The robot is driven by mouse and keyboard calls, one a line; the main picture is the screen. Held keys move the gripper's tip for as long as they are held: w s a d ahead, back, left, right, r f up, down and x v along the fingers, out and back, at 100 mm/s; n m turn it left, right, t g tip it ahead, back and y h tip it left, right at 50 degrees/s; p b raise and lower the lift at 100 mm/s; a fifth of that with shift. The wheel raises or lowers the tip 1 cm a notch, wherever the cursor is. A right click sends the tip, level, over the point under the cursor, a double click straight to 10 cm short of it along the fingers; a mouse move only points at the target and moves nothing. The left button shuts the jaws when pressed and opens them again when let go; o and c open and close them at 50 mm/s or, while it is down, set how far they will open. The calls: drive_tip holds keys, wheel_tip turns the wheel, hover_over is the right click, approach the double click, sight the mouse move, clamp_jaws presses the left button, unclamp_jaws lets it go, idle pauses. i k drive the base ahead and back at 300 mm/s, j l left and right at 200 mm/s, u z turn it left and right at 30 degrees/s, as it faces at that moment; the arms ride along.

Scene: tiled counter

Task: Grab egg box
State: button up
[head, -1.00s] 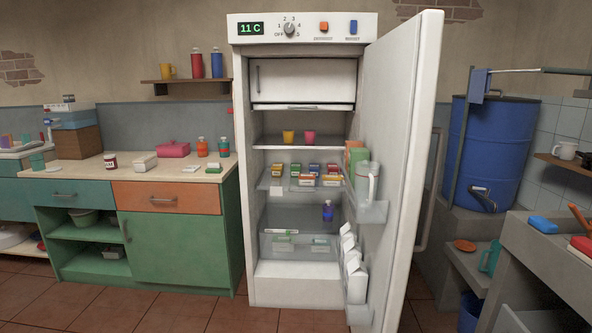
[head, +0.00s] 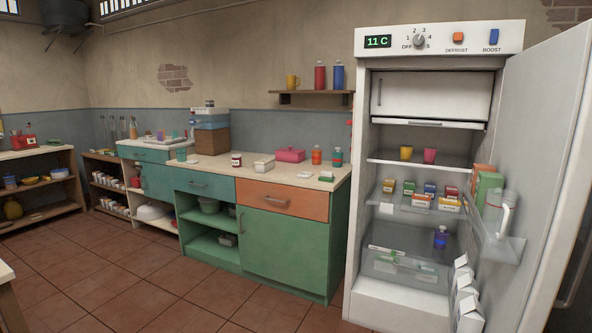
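No thing in the head view can be told for sure as the egg box. On the counter (head: 222,172) left of the fridge, a pink lidded container (head: 290,155) sits toward the back. A small whitish box (head: 264,165) stands just left of it and nearer the front. Their contents cannot be seen. My gripper is not in view.
The fridge (head: 420,305) stands open at right, its door (head: 548,170) swung to the right. Small boxes (head: 449,205) and a blue bottle (head: 440,238) are inside. White cartons (head: 466,300) stand in the door. The tiled floor (head: 130,285) before the counter is clear.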

sight(265, 165)
drive_tip(key=i+j+u, duration=0.15)
drive_tip(key=i, duration=0.8)
drive_tip(key=i+j+u, duration=0.2)
drive_tip(key=i, duration=0.7)
drive_tip(key=i+u, duration=0.1)
drive_tip(key=i, duration=0.4)
drive_tip(key=i+l, duration=0.15)
drive_tip(key=i, duration=0.3)
drive_tip(key=i+u, duration=0.15)
drive_tip(key=i, duration=0.35)
drive_tip(key=i+l, duration=0.2)
drive_tip(key=i, duration=0.25)
drive_tip(key=i+l+u, duration=0.15)
drive_tip(key=i, duration=0.3)
drive_tip(key=i+l, duration=0.3)
